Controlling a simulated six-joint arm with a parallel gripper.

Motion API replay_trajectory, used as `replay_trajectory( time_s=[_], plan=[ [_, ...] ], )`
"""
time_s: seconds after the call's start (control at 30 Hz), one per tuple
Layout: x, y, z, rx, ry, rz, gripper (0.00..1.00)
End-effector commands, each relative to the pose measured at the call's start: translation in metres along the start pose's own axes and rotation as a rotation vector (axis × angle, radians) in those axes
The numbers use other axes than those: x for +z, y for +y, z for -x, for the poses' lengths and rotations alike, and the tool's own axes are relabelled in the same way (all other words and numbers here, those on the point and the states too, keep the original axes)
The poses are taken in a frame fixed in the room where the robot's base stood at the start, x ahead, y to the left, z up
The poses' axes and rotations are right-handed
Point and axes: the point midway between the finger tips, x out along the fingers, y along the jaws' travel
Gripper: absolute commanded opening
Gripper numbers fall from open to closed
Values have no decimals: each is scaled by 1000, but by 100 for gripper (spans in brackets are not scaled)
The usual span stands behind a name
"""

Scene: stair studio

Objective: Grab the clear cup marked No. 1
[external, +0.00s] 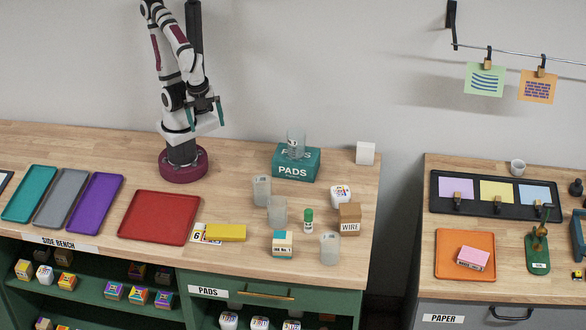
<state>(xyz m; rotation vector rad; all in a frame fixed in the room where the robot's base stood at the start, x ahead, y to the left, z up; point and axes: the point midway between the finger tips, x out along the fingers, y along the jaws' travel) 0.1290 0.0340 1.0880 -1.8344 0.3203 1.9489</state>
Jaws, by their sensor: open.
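Several clear, frosted-looking cups stand on the right part of the wooden bench. One clear cup (262,191) is at the back, another clear cup (277,211) is just in front of it, and a third clear cup (330,249) is near the front edge. A clear glass-like vessel (296,145) also sits on top of the teal PADS box (296,170). I cannot read a No. 1 mark on any cup. My gripper (206,118) is open and empty, raised above my base, to the left of and well apart from the cups.
Around the cups are a small teal-and-white box (282,244) with unclear print, a green-capped bottle (308,221), a brown WIRE box (349,219) and a white cube (365,153). A yellow block (225,232) and an empty red tray (159,217) lie left. A gap separates the right bench.

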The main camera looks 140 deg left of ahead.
Motion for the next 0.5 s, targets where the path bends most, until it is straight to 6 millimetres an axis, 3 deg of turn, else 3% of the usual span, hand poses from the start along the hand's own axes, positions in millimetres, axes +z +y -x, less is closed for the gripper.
replay_trajectory(
  time_s=[0.27, 0.37, 0.5],
  plan=[
    [-2, -2, -5, -13, -57, -47, 100],
    [-10, -10, -23, -81, -232, -208, 100],
    [-44, -22, -57, -313, -516, -576, 100]
  ],
)
